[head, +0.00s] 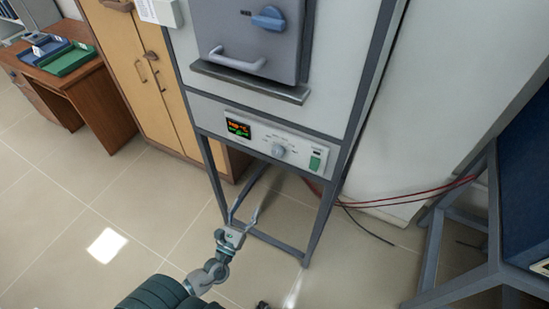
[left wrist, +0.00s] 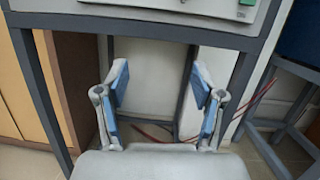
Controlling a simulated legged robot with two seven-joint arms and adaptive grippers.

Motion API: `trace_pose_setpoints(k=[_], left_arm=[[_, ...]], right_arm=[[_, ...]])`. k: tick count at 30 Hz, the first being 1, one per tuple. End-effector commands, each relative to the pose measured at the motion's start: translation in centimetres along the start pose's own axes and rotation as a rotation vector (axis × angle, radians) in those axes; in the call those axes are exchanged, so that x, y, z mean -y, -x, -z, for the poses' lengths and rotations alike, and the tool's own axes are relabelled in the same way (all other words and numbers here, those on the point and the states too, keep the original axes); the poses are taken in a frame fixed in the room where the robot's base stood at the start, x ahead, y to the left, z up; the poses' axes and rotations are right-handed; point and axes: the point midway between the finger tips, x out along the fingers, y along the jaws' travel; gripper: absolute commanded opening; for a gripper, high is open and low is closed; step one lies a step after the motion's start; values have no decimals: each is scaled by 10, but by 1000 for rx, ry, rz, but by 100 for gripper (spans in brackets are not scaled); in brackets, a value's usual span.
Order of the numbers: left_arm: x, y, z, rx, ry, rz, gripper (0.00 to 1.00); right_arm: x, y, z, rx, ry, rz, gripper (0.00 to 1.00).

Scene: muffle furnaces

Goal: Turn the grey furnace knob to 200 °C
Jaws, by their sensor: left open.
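The grey furnace (head: 345,60) stands on a metal frame in the head view. Its grey knob (head: 278,151) sits on the front control panel, between a lit display (head: 239,128) with orange and green digits and a green switch (head: 315,162). The digits are too small to read surely. My left gripper (head: 245,205) is open and empty, below and in front of the panel, apart from the knob. In the left wrist view its two blue-padded fingers (left wrist: 160,95) are spread under the panel's lower edge; the knob is not clearly visible there.
A blue door knob (head: 268,18) and a handle (head: 237,59) are on the furnace door above. Wooden cabinets (head: 150,75) stand left. A blue-topped stand (head: 525,180) is at right, with red cables (head: 410,198) between. The floor in front is clear.

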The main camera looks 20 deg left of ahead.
Motion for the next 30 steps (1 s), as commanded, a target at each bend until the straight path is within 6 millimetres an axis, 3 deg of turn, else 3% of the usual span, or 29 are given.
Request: trace_pose_setpoints(k=[1,3,6,11,19,24,30], left_arm=[[10,-1,-21,53,-47,33,68],[20,-1,-41,107,-97,60,68],[25,-5,-53,138,-124,74,68],[27,-28,-59,143,-125,73,68],[32,-92,-69,141,-121,71,68],[35,-130,-72,139,-121,71,68],[37,-161,-74,136,-121,73,68]], right_arm=[[0,0,1,-1,0,0,40],[0,0,3,-1,0,0,40],[0,1,1,1,0,-1,40],[0,0,-19,12,2,-1,40],[0,4,-72,35,10,0,40],[0,16,-65,26,10,-1,40],[-1,24,-64,26,10,-1,40]])
